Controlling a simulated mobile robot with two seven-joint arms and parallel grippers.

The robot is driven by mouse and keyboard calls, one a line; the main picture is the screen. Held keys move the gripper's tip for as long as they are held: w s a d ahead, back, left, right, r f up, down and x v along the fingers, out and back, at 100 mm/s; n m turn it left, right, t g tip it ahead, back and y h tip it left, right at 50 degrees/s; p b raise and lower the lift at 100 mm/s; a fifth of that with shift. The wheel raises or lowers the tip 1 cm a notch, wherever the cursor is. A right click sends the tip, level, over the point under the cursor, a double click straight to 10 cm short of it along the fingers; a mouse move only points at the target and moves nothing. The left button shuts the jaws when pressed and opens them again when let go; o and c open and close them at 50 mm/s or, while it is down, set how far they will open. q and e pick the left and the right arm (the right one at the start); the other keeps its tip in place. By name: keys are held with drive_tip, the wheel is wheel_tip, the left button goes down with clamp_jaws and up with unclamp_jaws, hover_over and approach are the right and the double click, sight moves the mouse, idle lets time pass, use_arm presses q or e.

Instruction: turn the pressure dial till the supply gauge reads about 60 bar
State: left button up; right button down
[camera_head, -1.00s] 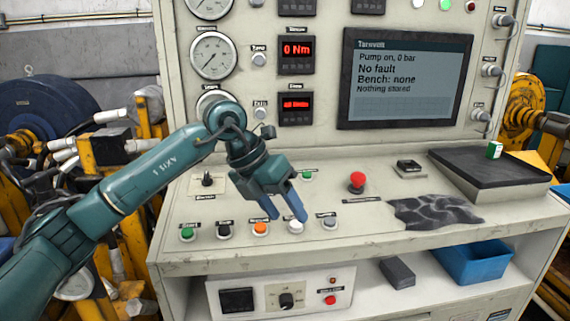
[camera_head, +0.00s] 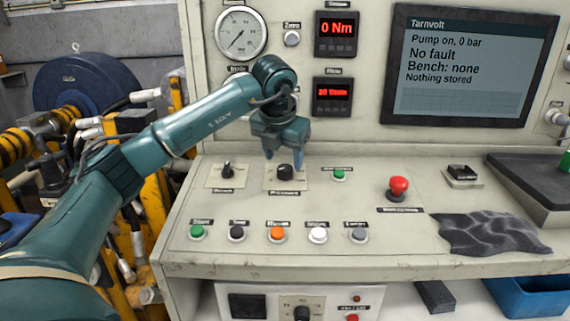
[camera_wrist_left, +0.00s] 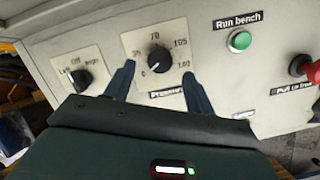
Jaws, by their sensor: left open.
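The pressure dial (camera_head: 285,171) is a black knob on a pale plate on the sloping desk. In the left wrist view the dial (camera_wrist_left: 160,58) has a scale from 0 to 140, and its white mark points to lower left, near 0. My left gripper (camera_head: 283,157) is open at the dial, fingers pointing down. In the wrist view its fingertips (camera_wrist_left: 158,68) lie on either side of the knob, with gaps. A round gauge (camera_head: 240,33) shows at upper left; I cannot tell whether it is the supply gauge. The screen (camera_head: 470,65) reads "Pump on, 0 bar".
A smaller selector knob (camera_head: 227,170) is left of the dial, and a green button (camera_head: 340,174) right of it. A red stop button (camera_head: 399,187) stands further right. Several buttons line the front edge. A dark cloth (camera_head: 490,233) lies at the right.

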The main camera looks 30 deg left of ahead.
sight(285, 168)
use_arm(q)
drive_tip(key=shift+x, duration=1.8)
drive_tip(key=shift+c, duration=0.5)
drive_tip(key=c, duration=0.9)
